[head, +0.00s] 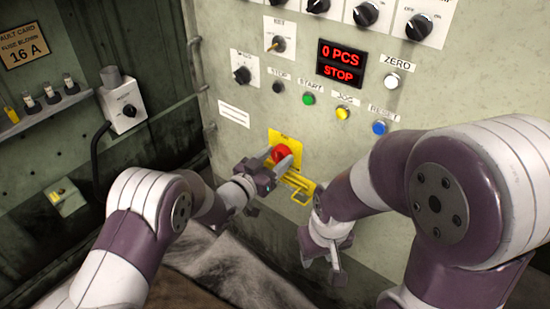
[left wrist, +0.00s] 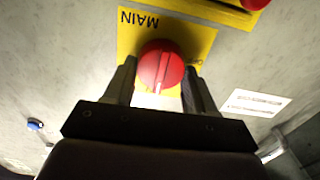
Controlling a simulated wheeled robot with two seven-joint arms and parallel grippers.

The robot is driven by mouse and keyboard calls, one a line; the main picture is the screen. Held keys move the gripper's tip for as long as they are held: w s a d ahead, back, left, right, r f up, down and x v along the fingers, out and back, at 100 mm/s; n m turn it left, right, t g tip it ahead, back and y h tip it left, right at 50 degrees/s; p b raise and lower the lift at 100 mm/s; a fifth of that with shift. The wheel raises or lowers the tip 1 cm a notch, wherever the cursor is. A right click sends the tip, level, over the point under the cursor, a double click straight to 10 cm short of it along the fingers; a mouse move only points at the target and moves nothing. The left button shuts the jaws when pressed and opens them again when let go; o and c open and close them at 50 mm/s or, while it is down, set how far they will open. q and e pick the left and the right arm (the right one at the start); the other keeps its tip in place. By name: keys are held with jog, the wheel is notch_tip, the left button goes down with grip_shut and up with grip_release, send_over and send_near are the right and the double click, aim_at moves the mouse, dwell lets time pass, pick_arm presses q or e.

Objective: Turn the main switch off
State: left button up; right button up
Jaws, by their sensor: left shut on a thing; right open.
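The main switch is a red round knob (head: 281,154) on a yellow plate (head: 287,137), low on the grey panel. In the left wrist view the red knob (left wrist: 161,67) has a pale pointer line toward the lower edge, and its yellow plate (left wrist: 200,36) reads MAIN upside down. My left gripper (head: 277,168) is at the switch, its two fingers on either side of the knob; it also shows in the left wrist view (left wrist: 160,84). It is shut on the knob. My right gripper (head: 337,270) is open and empty, hanging low in front of the panel, apart from the switch.
Above the switch are a green start button (head: 308,99), a yellow button (head: 343,113), a blue reset button (head: 379,128) and a display (head: 341,64) reading 0 PCS, STOP.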

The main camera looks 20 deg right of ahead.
pick_arm(q)
jog(key=n+p, duration=0.2)
jog(key=n, duration=0.2)
jog(key=shift+r, duration=0.15)
jog(key=n+p, duration=0.2)
jog(key=n, duration=0.3)
jog(key=shift+w+a+p, duration=0.1)
jog(key=shift+w+p, duration=0.05)
jog(key=shift+p, duration=0.15)
jog(key=n+p, duration=0.1)
jog(key=n, duration=0.3)
jog(key=shift+f+p, duration=0.2)
jog(key=shift+p, duration=0.2)
jog(key=n+p, duration=0.1)
jog(key=n, duration=0.3)
jog(key=shift+f, duration=0.2)
jog(key=shift+n, duration=0.5)
jog(key=o, duration=1)
jog(key=shift+a, duration=0.1)
